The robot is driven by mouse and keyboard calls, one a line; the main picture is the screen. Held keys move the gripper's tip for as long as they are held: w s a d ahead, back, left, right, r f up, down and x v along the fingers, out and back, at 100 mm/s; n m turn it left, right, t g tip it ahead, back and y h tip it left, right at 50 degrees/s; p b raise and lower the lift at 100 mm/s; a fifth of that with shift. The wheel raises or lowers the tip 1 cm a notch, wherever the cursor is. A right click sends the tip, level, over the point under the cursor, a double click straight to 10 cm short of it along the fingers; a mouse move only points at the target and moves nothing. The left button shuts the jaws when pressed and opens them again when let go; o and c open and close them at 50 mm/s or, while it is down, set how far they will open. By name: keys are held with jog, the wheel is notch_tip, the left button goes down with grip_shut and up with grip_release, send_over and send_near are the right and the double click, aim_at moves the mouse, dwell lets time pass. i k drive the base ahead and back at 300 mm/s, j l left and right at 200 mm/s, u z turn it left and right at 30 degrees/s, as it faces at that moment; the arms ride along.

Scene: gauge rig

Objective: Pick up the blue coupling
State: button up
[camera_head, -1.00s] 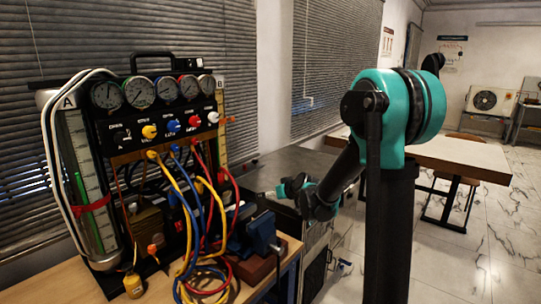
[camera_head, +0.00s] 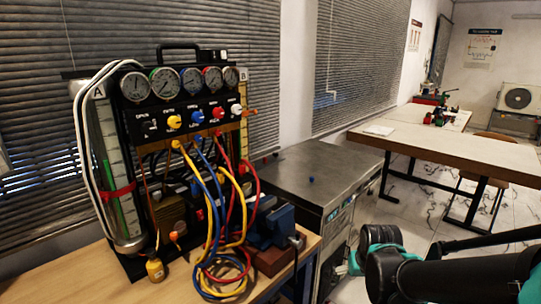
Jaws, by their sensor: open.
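My gripper's fingers cannot be made out in this view.
The metal cabinet (camera_head: 300,160) has a mostly clear top. A wooden bench (camera_head: 70,278) bears the rig, tangled hoses and a blue vise (camera_head: 275,225). A table (camera_head: 450,145) stands behind on the right. Blinds cover the windows behind the rig.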

aim_at(195, 188)
jog(key=u, duration=1.25)
